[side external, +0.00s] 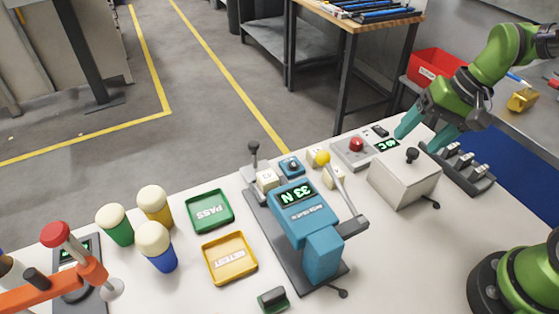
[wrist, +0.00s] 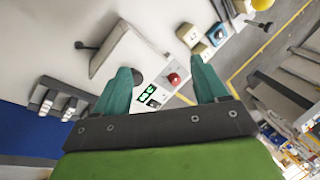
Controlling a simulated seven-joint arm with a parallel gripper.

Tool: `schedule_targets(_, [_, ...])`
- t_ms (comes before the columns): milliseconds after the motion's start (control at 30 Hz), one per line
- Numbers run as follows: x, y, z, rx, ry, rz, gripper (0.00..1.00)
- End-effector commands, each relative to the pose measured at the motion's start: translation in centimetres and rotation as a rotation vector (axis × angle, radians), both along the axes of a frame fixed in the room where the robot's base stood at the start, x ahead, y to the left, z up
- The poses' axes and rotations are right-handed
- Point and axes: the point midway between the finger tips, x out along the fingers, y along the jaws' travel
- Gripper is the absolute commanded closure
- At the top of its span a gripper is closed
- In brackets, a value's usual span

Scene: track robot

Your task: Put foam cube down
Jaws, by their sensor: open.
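My gripper (side external: 414,142) is open, with its two teal fingers apart above the right end of the white table. In the wrist view the gripper (wrist: 160,66) has nothing visible between its fingers. A pale cube (wrist: 188,34) also shows beyond the fingers in the wrist view. I cannot tell which of these is the foam cube. None is touching the gripper.
The blue tester (side external: 306,205) with a yellow-knobbed lever fills the table's middle. A grey box with a black knob (side external: 405,180), a red button (side external: 356,144) and a switch bank (side external: 465,168) surround my gripper. Green PASS (side external: 210,228) and yellow (side external: 229,278) trays lie left.

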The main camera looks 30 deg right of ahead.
Motion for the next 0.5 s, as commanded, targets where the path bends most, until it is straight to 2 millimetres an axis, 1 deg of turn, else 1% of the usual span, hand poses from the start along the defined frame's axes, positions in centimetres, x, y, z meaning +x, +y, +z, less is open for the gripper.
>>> schedule_targets(33, [1.1,0.4,-1.3,0.05,0.074,-0.037,0.28])
schedule_targets(167, [3.7,2.1,-4.0,0.198,0.245,-0.146,0.28])
schedule_targets(300, [6.7,4.1,-6.9,0.382,0.436,-0.284,0.28])
schedule_targets(400, [8.9,5.6,-8.8,0.524,0.569,-0.387,0.28])
schedule_targets(500, [11.0,6.9,-10.0,0.661,0.688,-0.48,0.28])
